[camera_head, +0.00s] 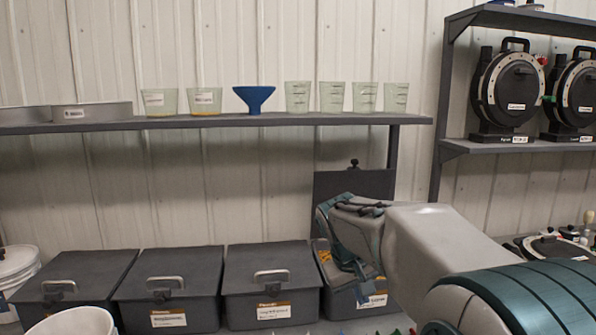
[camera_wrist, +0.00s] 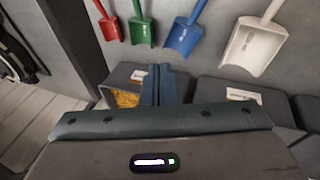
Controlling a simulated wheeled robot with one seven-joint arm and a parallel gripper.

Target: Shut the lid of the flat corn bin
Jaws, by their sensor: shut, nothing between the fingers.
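The open bin (camera_head: 347,301) is the rightmost of the row of dark grey bins, with a white and orange label too small to read. Its lid (camera_head: 330,186) stands upright behind it, with a dark knob at its top edge. My gripper (camera_head: 362,292) is shut and empty, pointing down over or just in front of this bin; which of the two I cannot tell. The wrist view shows the shut blue fingers (camera_wrist: 160,70) beside yellow corn (camera_wrist: 126,99) inside the bin. My arm hides the bin's right part and part of the lid's lower edge.
Several shut bins (camera_head: 168,285) with metal handles stand to the left. A shelf (camera_head: 215,123) with cups, a blue funnel (camera_head: 254,97) and pans runs above. Red, green, blue and white scoops (camera_wrist: 183,37) show in the wrist view. Round meters (camera_head: 507,92) stand on the right rack.

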